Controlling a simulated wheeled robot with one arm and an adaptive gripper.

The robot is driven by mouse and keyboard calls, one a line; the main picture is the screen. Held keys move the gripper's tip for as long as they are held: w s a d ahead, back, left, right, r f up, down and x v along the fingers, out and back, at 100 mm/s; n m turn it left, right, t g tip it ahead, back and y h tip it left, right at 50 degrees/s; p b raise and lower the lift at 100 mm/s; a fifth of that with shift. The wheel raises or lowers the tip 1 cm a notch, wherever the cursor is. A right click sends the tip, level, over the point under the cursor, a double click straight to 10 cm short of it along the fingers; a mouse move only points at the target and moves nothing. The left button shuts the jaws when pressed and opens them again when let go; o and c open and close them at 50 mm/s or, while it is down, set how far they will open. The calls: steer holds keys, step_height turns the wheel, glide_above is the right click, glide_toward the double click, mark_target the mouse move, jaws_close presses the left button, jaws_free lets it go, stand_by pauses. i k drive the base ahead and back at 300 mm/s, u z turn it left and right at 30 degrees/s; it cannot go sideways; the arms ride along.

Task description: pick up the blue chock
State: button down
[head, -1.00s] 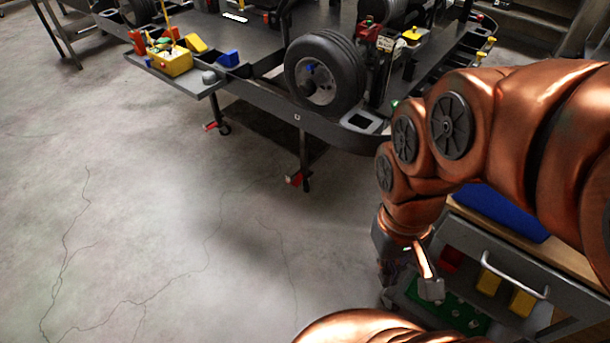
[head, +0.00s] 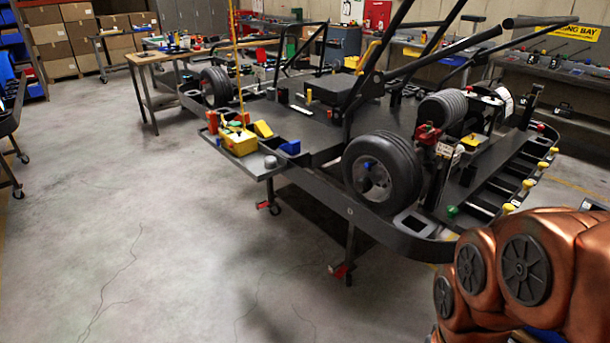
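The blue chock (head: 290,147) is a small wedge-shaped block on the grey side shelf (head: 258,166) at the near left edge of the kart stand. A yellow wedge (head: 263,129) sits just left of and behind it. My gripper is out of view; only my copper arm shows at the lower right, well apart from the chock.
A kart wheel (head: 381,173) stands to the right. The concrete floor (head: 150,230) in front and left is clear.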

mark_target(292, 147)
steer(key=u, duration=0.4)
steer(key=i, duration=1.25)
steer(key=u, duration=0.8)
steer(key=i, duration=0.7)
steer(key=u, duration=0.2)
